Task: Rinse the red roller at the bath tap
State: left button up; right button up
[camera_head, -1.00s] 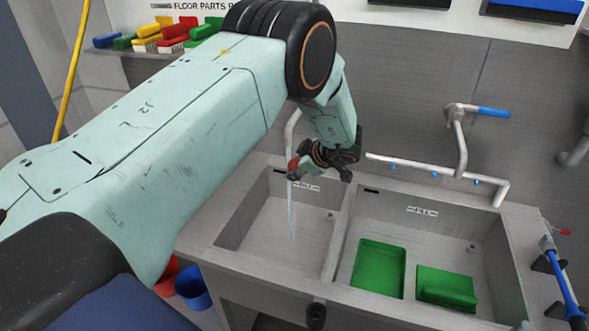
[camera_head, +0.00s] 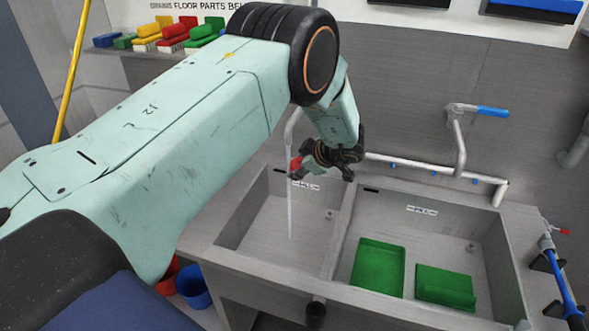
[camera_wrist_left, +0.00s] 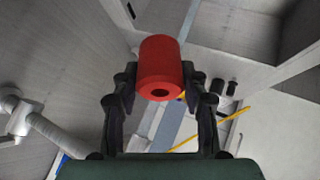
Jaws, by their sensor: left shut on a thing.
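My left gripper (camera_head: 318,166) is over the left basin (camera_head: 262,240) of the sink, close to its tap. It is shut on the red roller, which shows in the left wrist view (camera_wrist_left: 160,68) as a short cylinder with a dark hole in its end, between the two fingers. In the head view only a small part of the roller (camera_head: 295,164) shows beside the gripper. A thin stream of water (camera_head: 290,212) falls into the left basin, right at the roller. The tap's spout (camera_head: 292,130) is partly hidden behind my arm. My right gripper is not in view.
The right basin holds a green tray (camera_head: 378,268) and a green block (camera_head: 445,288). A pipe (camera_head: 400,163) and a blue-handled tap (camera_head: 460,135) stand behind it. Red and blue buckets (camera_head: 193,288) are below left. Coloured brushes (camera_head: 172,36) sit on a shelf.

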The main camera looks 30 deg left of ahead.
pick_arm(q)
jog(key=shift+s+d+r+p, duration=0.1)
jog(key=shift+s+d+p, duration=0.55)
jog(key=shift+s+d, duration=0.15)
jog(key=s+d, duration=0.4)
jog(key=shift+s+p, duration=0.1)
jog(key=shift+p, duration=0.3)
jog(key=shift+a, duration=0.1)
dwell(0.9)
jog(key=s+d+r, duration=0.3)
jog(key=r, duration=0.1)
jog(key=shift+s+d, duration=0.25)
jog(key=shift+s, duration=0.05)
